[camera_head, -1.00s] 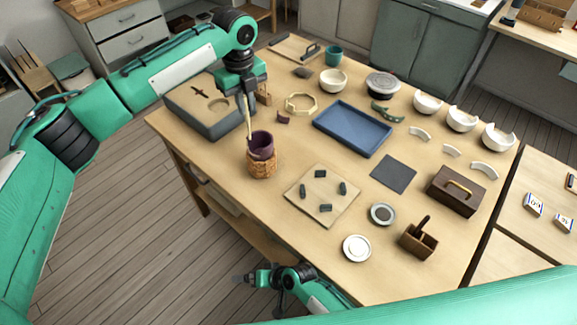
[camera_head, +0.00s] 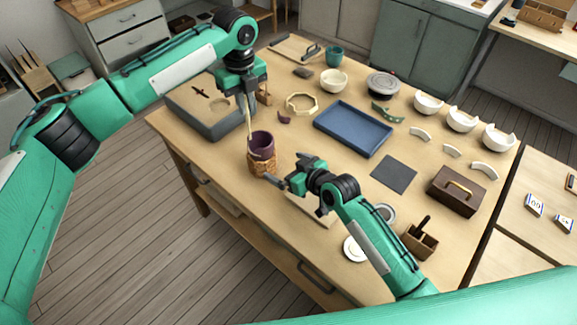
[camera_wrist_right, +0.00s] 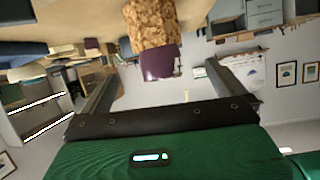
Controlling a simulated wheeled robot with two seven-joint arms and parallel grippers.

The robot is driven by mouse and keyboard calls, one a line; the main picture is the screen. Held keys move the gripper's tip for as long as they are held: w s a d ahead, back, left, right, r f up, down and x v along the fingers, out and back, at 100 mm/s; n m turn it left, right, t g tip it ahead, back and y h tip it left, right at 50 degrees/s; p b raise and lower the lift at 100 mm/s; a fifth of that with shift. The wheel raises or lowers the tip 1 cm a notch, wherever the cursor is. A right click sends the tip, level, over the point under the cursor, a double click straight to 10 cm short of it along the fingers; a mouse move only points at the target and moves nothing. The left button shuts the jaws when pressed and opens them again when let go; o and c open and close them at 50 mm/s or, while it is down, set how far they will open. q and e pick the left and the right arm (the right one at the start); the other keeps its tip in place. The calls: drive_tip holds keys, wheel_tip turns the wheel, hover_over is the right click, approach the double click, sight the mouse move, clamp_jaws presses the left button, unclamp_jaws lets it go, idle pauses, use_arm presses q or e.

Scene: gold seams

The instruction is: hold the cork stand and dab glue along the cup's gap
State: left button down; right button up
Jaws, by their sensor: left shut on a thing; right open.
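The dark purple cup (camera_head: 261,141) sits upright in the cork stand (camera_head: 261,166) near the table's left edge. Its gap is not clear to see. My left gripper (camera_head: 246,94) is above and behind the cup, shut on a thin pale stick (camera_head: 248,122) that points down, its lower end at or near the cup's rim; contact cannot be told. My right gripper (camera_head: 290,170) is open beside the stand, on its right. In the right wrist view the cork stand (camera_wrist_right: 152,22) and cup (camera_wrist_right: 160,62) appear upside down, between the open fingers and beyond them.
A small purple shard (camera_head: 284,117) lies behind the cup. A blue tray (camera_head: 353,129) and grey mat (camera_head: 394,173) lie to the right. My right arm partly covers a pale board (camera_head: 308,208) and the white dishes (camera_head: 354,249).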

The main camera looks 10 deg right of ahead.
sight(269, 157)
drive_tip(key=shift+n, duration=0.3)
drive_tip(key=x, duration=1.2)
drive_tip(key=shift+w+d+f, duration=0.15)
drive_tip(key=shift+w+d, duration=0.05)
drive_tip(key=c, duration=0.9)
